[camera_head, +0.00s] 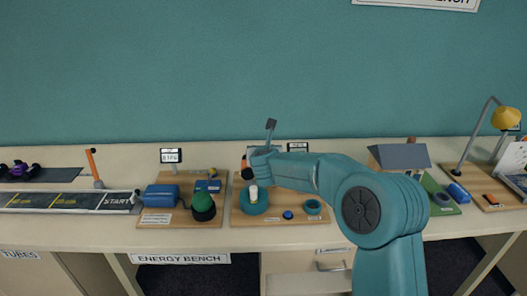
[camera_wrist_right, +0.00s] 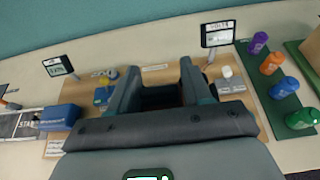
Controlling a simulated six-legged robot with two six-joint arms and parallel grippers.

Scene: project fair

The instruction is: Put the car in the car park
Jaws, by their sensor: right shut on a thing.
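A purple car with dark wheels (camera_head: 20,170) stands at the far left of the bench in the head view, on a dark grey strip (camera_head: 62,175) behind the track. I cannot tell whether that strip is the car park. My right gripper (camera_head: 247,166) is far to the right of the car, above the second wooden board. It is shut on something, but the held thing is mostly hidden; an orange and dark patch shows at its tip. In the wrist view my right gripper (camera_wrist_right: 160,92) has a dark shape between its fingers. My left gripper is out of view.
Several coloured bottles stand at right in the wrist view.

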